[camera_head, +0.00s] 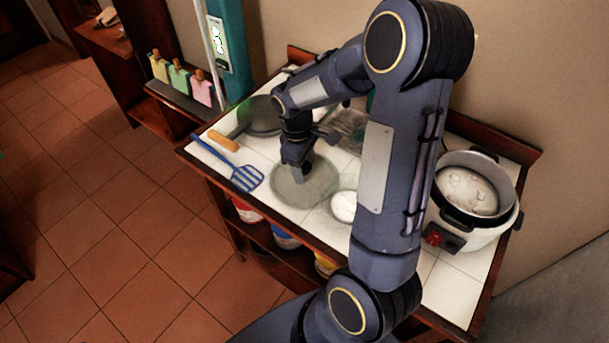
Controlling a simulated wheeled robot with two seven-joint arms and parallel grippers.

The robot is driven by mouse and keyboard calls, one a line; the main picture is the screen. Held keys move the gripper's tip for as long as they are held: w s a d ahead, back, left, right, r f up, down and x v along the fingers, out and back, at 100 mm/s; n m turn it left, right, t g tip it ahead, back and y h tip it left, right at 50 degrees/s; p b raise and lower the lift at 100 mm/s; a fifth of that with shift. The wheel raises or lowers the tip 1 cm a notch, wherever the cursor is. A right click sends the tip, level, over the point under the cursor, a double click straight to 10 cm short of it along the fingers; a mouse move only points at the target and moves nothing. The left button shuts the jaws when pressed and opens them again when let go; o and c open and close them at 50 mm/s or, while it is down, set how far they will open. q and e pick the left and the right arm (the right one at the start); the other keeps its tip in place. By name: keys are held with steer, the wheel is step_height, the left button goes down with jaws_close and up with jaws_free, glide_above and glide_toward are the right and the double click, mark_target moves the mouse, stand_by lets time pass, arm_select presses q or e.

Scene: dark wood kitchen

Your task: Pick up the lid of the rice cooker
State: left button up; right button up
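The rice cooker (480,226) stands at the right end of the white tiled counter. It is open, and its pale contents show inside the metal pot. A round, greenish see-through lid (318,190) is near the counter's front edge, left of my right arm. My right gripper (297,170) points down over the lid's upper left part. Its fingertips are small and dark here, so I cannot tell whether they are open or shut, or whether they touch the lid's knob. My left gripper is not in view.
A dark pan (262,114) lies behind the lid. A blue slotted spatula (246,178) and an orange-brown handle (222,141) lie to the left. A small white bowl (344,206) sits right beside the lid. A wall rises behind the counter (448,290).

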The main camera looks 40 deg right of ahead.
steer(key=shift+s+f, duration=0.25)
steer(key=shift+f, duration=0.1)
jaws_close()
steer(key=shift+r, duration=0.2)
